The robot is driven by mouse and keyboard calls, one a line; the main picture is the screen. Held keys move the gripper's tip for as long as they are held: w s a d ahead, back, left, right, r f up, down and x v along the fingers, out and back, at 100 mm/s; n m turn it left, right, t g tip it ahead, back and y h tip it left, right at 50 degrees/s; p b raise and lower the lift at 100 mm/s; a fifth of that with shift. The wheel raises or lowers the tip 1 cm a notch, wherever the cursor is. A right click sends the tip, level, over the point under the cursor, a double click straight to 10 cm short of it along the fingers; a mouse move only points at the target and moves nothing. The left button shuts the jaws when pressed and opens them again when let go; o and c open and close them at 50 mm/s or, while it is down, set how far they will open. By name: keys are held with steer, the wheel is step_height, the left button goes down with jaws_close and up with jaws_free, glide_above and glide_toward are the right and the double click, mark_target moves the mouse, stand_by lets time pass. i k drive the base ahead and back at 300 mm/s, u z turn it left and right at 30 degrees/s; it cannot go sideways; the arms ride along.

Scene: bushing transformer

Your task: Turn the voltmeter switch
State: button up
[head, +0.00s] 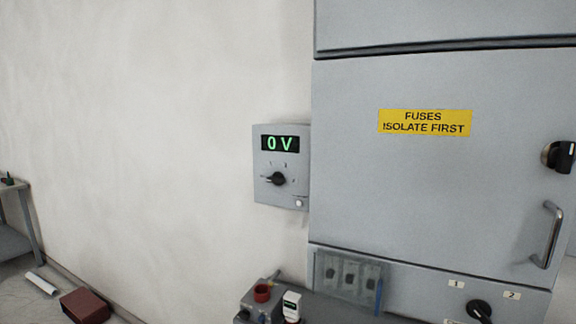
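The voltmeter (264,142) is a small grey box on the wall, left of the large grey cabinet. Its display reads 0 V in green. The voltmeter switch (279,179) is a black rotary knob below the display, with small position marks around it. Its pointer seems to face left, but the marks are too small to read. A small pale round part sits at the box's lower right corner. My gripper is not in view, and nothing covers the switch.
The grey cabinet (420,190) fills the right, with a yellow fuses label (425,122), a black knob (558,157) and a bar handle (549,236). Below the voltmeter are a grey box with a red part (262,293) and a small white device (292,305). The wall leftward is bare.

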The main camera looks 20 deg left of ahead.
mark_target(278, 179)
steer(key=u, duration=1.45)
steer(key=i, duration=0.4)
steer(key=u, duration=0.3)
